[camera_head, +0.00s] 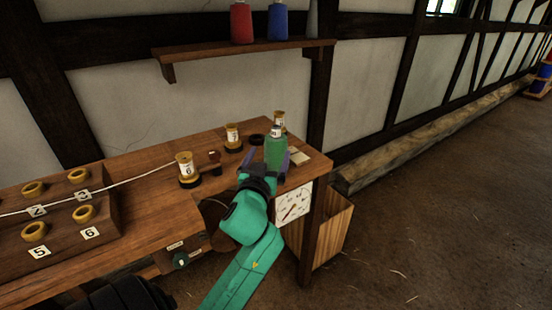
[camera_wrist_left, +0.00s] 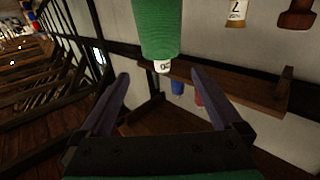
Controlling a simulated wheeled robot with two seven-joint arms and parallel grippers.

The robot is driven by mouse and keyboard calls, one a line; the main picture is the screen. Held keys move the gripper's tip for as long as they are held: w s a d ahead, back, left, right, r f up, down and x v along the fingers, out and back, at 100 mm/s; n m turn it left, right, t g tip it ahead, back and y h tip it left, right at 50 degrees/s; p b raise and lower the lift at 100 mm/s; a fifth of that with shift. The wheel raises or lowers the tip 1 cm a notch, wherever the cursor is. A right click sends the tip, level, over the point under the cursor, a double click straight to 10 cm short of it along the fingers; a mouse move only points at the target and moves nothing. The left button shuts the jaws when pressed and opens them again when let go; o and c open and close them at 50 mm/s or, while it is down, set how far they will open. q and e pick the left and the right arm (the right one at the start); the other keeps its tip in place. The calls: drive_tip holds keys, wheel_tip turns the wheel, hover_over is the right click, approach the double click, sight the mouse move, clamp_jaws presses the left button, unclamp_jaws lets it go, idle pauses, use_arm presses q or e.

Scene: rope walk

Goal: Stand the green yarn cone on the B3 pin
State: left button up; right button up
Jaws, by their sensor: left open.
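The green yarn cone (camera_head: 275,153) stands upright near the right end of the wooden bench, with a small white label near its top. It also shows upside down at the top of the left wrist view (camera_wrist_left: 160,28). My left gripper (camera_head: 264,160) is open, with a finger seen to each side of the cone in the head view. In the wrist view the cone is ahead of the parted fingers (camera_wrist_left: 160,76); I cannot tell whether they touch it. The gripper hides the cone's base. I cannot make out a B3 mark. My right gripper is not in view.
A wall shelf (camera_head: 250,46) carries a red cone (camera_head: 241,22) and a blue cone (camera_head: 277,21). A dial (camera_head: 293,204) hangs at the front.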

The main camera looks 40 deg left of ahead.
sight(278, 133)
use_arm(q)
drive_tip(key=p+x, duration=0.1)
drive_tip(key=x, duration=0.5)
drive_tip(key=p+x, duration=0.1)
drive_tip(key=x, duration=0.6)
drive_tip(key=shift+a+f, duration=0.15)
drive_tip(key=shift+f, duration=0.1)
drive_tip(key=shift+w+a+f, duration=0.15)
drive_tip(key=shift+w+a, duration=0.05)
drive_tip(key=shift+w, duration=0.15)
drive_tip(key=shift+s+d, duration=0.1)
drive_tip(key=c, duration=0.5)
clamp_jaws()
